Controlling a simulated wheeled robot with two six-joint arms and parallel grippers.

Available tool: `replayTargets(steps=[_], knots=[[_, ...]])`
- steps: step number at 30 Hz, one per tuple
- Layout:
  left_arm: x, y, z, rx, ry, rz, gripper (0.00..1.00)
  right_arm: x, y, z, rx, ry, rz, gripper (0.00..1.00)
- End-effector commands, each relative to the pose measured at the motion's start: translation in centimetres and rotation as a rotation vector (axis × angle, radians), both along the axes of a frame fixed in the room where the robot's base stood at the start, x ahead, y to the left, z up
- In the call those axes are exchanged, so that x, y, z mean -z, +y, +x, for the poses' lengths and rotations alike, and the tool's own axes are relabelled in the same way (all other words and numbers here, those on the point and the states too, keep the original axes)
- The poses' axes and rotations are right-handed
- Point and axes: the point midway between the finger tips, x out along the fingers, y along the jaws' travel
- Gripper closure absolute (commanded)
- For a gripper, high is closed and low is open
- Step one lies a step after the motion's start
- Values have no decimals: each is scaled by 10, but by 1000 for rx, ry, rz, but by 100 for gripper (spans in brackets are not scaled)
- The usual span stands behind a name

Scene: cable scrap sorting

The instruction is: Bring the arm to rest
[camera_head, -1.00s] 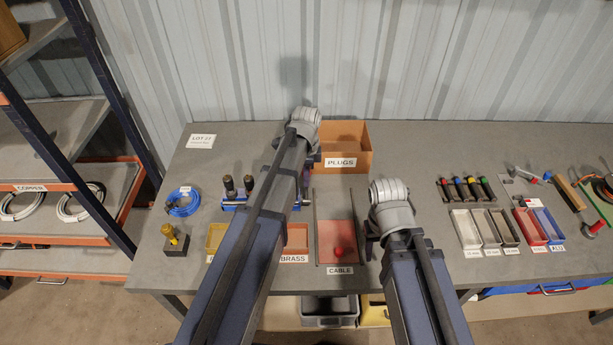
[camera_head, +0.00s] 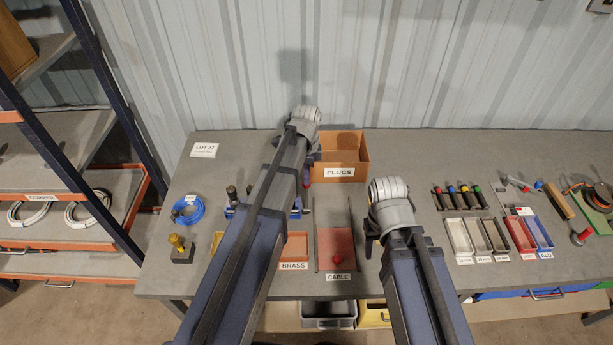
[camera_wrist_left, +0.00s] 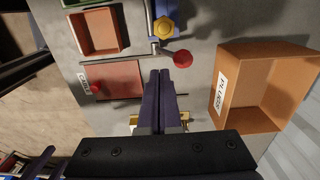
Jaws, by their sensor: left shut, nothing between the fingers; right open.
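My left arm reaches over the bench from the lower left, its grey wrist in front of the plugs bin (camera_head: 355,172). In the head view the arm hides most of the left gripper. In the left wrist view the left gripper (camera_wrist_left: 159,75) has its dark fingers together, with nothing between them. They are above the bench between the cable tray (camera_wrist_left: 120,72) and the plugs bin (camera_wrist_left: 232,98). My right arm reaches in from the lower right. Its gripper (camera_head: 370,243) is open, mostly hidden below the wrist, right of the cable tray (camera_head: 325,240).
A brass tray (camera_head: 293,252), a blue cable coil (camera_head: 187,209) and a yellow-topped block (camera_head: 181,252) are around the left arm. Several narrow trays (camera_head: 460,237) and coloured-end tools (camera_head: 458,198) lie to the right. A shelf rack (camera_head: 75,240) stands left of the bench.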

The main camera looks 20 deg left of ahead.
Motion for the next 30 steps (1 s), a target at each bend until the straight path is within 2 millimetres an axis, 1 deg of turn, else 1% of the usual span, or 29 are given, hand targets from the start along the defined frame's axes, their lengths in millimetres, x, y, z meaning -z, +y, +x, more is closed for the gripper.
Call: replayTargets(steps=[8, 11, 14, 18, 21, 25, 27, 30], knots=[[1, 0, 0, -1, 0, 0, 100, 1, 0, 0, 3, 0, 1, 50], [6, -10, -12, -42, 3, 4, 100, 6, 0, 0, 2, 0, 1, 50], [16, -33, -40, -157, 8, 17, 100, 16, 0, 0, 2, 0, 1, 50], [32, -70, -92, -398, 10, 47, 100, 32, 0, 0, 1, 0, 0, 50], [41, -89, -126, -571, 5, 70, 100, 42, 0, 0, 1, 0, 0, 50], [50, -106, -162, -758, -9, 91, 100, 51, 0, 0, 0, 0, 0, 50], [53, -112, -176, -835, -17, 101, 100, 54, 0, 0, 0, 0, 0, 50], [56, -116, -188, -910, -25, 109, 100, 57, 0, 0, 0, 0, 0, 50]])
